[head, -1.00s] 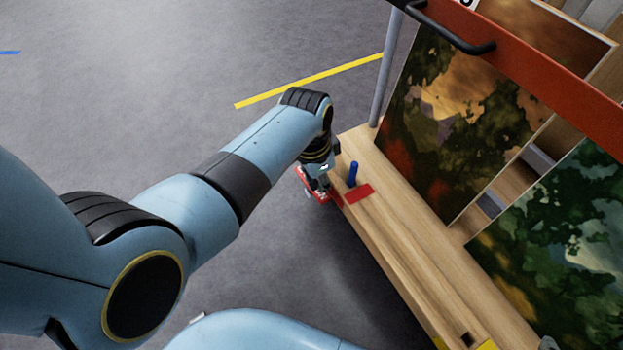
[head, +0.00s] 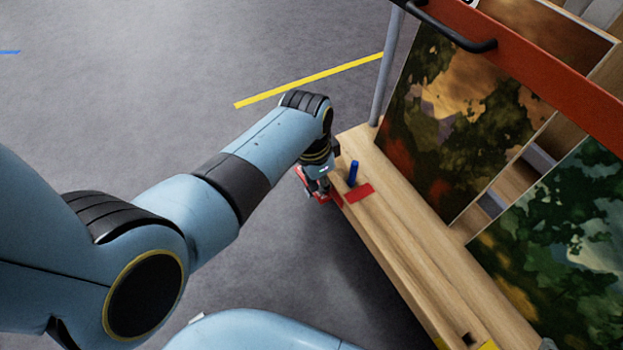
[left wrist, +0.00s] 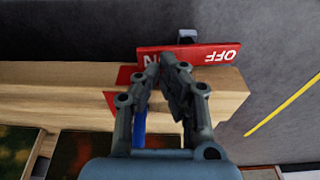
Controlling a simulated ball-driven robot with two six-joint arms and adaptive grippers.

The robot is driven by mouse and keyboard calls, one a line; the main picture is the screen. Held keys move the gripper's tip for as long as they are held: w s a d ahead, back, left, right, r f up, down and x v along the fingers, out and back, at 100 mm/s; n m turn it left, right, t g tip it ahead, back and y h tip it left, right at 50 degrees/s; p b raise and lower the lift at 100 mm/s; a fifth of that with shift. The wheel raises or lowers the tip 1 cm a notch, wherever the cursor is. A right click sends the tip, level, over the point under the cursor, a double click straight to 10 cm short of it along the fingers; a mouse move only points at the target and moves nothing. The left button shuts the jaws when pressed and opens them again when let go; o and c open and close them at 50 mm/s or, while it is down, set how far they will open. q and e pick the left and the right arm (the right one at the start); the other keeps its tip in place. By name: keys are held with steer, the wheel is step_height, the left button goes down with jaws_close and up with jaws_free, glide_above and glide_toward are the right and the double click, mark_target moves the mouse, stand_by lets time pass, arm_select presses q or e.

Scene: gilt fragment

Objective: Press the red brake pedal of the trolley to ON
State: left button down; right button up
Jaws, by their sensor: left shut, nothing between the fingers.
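The red brake pedal (left wrist: 215,53) shows in the left wrist view at the edge of the trolley's wooden deck (left wrist: 60,88). Its right end reads OFF; the ON lettering at its other end is partly hidden behind my fingertips. My left gripper (left wrist: 165,62) is shut and empty, its tips over the ON end. I cannot tell whether they touch it, nor how far the pedal is tilted. My right gripper is out of view.
A blue peg (head: 353,172) and a flat red patch (head: 359,193) are on the deck close to the gripper. A grey post (head: 385,75), paintings (head: 455,120) and a red rail (head: 545,60) stand on the trolley. The floor to the left is clear.

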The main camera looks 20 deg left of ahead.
arm_select(q)
steer(key=shift+f+b, duration=0.55)
steer(key=shift+f, duration=0.55)
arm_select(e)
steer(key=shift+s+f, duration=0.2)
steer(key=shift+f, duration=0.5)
arm_select(q)
steer(key=shift+r, duration=0.15)
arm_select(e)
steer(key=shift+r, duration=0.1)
arm_select(q)
steer(key=shift+w+r+p, duration=0.1)
steer(key=shift+r+p, duration=0.8)
steer(key=shift+p, duration=0.05)
step_height(320, 180, up, 5)
steer(key=p, duration=0.5)
steer(key=shift+r, duration=0.1)
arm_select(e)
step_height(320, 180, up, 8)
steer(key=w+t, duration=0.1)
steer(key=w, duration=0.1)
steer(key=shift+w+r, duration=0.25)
